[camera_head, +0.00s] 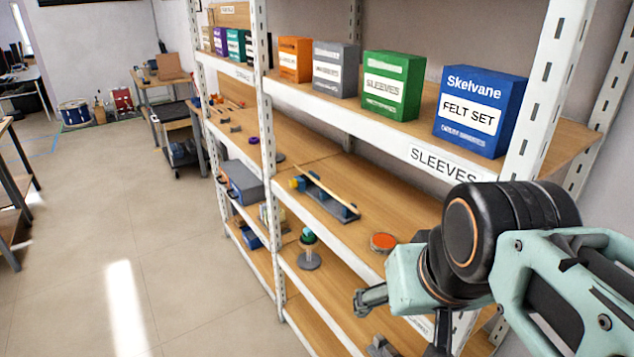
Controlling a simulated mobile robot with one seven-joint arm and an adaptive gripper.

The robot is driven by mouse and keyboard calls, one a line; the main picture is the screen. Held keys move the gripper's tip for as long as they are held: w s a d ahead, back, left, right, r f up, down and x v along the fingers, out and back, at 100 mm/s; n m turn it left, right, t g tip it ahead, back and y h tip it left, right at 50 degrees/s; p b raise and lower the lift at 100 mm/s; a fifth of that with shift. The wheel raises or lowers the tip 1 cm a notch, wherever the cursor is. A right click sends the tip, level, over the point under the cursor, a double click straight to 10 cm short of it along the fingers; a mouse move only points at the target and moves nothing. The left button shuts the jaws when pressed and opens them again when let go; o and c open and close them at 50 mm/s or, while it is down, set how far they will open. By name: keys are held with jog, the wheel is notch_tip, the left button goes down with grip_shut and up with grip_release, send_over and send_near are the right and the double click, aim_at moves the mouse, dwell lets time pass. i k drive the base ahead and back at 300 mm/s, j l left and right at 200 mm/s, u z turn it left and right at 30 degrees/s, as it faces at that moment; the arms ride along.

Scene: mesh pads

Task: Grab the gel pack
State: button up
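I cannot make out anything that is clearly a gel pack in this view. My gripper (370,298) is at the lower right, at the end of my pale green and black arm, in front of the shelving. Its fingers are small and seen from the side, so I cannot tell whether they are open or shut. No object shows plainly between them. My arm hides part of the right end of the middle and lower shelves.
The top shelf holds a blue box (480,110), a green box (391,86), a grey box (336,68) and an orange box (294,58). Below are a red-orange round item (383,242) and a grey stand (309,261). White posts divide the bays; floor at left is clear.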

aim_at(308, 231)
jog(key=u, duration=0.25)
jog(key=i+j+z, duration=0.15)
jog(key=z, duration=0.65)
jog(key=i+j+z, duration=0.25)
jog(key=j+z, duration=0.25)
jog(key=j, duration=0.15)
jog(key=i+j, duration=0.15)
jog(key=j, duration=0.25)
jog(key=i+j+z, duration=0.15)
jog(key=j, duration=0.2)
jog(key=i+j, duration=0.1)
jog(key=j, duration=0.3)
jog(key=i+j+z, duration=0.15)
jog(key=j, duration=0.25)
jog(key=k, duration=0.05)
